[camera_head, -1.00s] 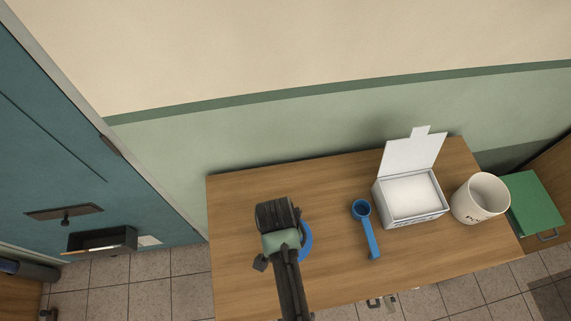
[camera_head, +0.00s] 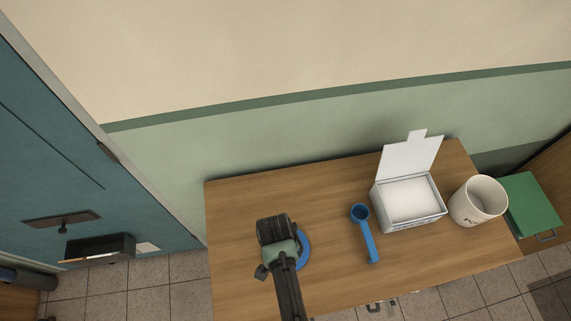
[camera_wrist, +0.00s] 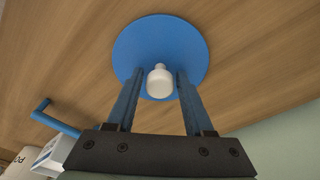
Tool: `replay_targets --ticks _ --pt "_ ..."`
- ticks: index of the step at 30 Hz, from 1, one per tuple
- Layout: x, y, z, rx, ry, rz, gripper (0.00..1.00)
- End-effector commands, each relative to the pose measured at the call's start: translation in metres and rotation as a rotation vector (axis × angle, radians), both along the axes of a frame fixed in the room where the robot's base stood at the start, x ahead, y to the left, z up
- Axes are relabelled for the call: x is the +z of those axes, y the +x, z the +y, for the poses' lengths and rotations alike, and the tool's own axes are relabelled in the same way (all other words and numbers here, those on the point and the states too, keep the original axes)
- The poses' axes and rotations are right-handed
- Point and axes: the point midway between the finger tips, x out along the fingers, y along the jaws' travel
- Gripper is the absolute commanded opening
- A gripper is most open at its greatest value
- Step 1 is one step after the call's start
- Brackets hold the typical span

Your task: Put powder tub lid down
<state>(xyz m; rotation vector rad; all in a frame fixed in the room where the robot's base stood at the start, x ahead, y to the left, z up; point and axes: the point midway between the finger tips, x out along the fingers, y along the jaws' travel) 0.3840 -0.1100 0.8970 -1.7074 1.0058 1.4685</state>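The powder tub lid is a flat blue disc with a white knob, lying on the wooden table (camera_head: 340,200). In the head view, only the lid's right part (camera_head: 304,247) shows beside my gripper. The wrist view shows the whole lid (camera_wrist: 185,40) flat against the wood, with its knob (camera_wrist: 160,82) between my fingers. My gripper (camera_wrist: 159,75) is open over the lid, with a visible gap between the knob and each finger. The powder tub seems to be the white, open, lettered pot (camera_head: 478,203) at the table's right.
A blue scoop (camera_head: 366,235) lies right of the lid. A white box (camera_head: 410,205) with its flap up and white contents stands between scoop and pot. A green case (camera_head: 532,205) is beyond the table's right end. The table's left part is clear.

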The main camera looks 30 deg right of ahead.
Motion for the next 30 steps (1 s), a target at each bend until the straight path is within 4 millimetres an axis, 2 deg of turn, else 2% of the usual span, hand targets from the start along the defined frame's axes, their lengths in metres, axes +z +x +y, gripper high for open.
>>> replay_targets --ticks 1,2,11,16,30 --pt "0.000 0.000 0.000 0.000 0.000 0.000 0.63" --pt "0.000 0.000 0.000 0.000 0.000 0.000 0.68" --pt "0.002 0.000 0.000 0.000 0.000 0.000 0.68" --pt "0.012 0.000 0.001 0.000 0.000 -0.001 0.68" --pt "0.093 -0.006 0.012 0.000 -0.001 -0.003 0.68"
